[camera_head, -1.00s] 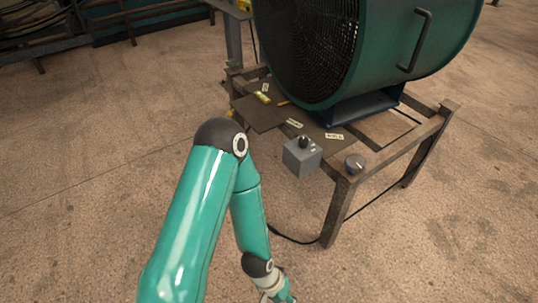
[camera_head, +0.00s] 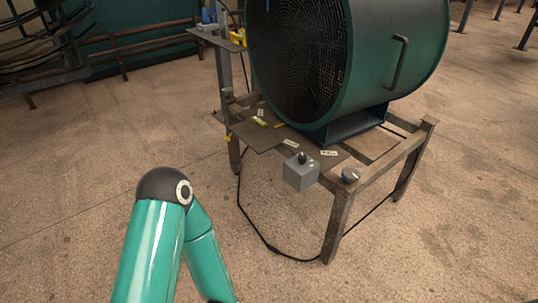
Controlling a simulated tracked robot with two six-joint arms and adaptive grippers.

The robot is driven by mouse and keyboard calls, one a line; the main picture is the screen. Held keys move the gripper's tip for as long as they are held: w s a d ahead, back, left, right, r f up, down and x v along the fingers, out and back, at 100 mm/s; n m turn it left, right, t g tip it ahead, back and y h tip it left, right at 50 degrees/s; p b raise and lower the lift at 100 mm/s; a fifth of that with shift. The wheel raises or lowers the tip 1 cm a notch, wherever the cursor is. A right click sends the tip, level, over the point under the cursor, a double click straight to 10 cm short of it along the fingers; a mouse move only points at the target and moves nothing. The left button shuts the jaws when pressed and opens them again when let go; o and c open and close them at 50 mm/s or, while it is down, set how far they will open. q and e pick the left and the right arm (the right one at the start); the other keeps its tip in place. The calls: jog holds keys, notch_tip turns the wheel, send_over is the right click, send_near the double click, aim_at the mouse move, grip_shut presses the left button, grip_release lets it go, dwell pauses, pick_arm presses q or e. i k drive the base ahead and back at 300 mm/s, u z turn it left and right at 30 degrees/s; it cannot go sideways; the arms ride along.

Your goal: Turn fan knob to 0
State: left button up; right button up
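The fan (camera_head: 385,55) is a large dark green drum with a black grille and a side handle, standing on a metal frame table (camera_head: 341,205). A grey control box (camera_head: 300,175) with a black knob (camera_head: 302,158) on top sits at the table's front edge. A round grey dial (camera_head: 350,175) is to its right on the table corner. I cannot read the setting of either. A teal arm of mine reaches in at the lower left, its elbow well left of the box. Neither gripper is in view.
Small labels and a yellow item (camera_head: 259,121) lie on the table's dark plate (camera_head: 254,138). A cable (camera_head: 262,236) runs down to the floor under the table. A small stand (camera_head: 216,37) with tools is behind. Bare floor (camera_head: 80,200) lies at left.

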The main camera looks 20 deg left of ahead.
aim_at(302, 158)
jog(key=u, duration=0.6)
jog(key=i, duration=0.65)
jog(key=u, duration=0.1)
